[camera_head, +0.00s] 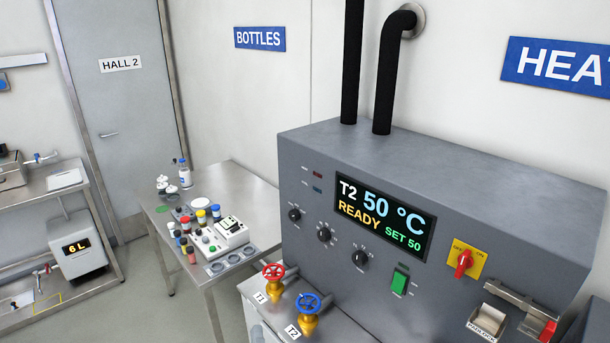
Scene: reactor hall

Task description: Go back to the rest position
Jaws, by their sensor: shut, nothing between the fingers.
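My gripper is not in this view, and no part of my arm can be made out. The only view is the head camera. A grey heater unit (470,190) fills the right side. Its display (384,218) reads T2, 50 °C, READY and SET 50. Below the display is a green rocker switch (400,279). A red rotary switch (463,262) sits on a yellow OFF/ON plate. At lower right is a metal latch (508,300) with a red end, beside a holder marked PADLOCK (488,321).
A red valve wheel (274,272) marked T1 and a blue valve wheel (308,304) marked T2 stand in front of the heater. A steel table (240,180) holds bottles and colour-capped vials. A 6 L container (78,245) sits at left. Black pipes (352,60) rise from the heater.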

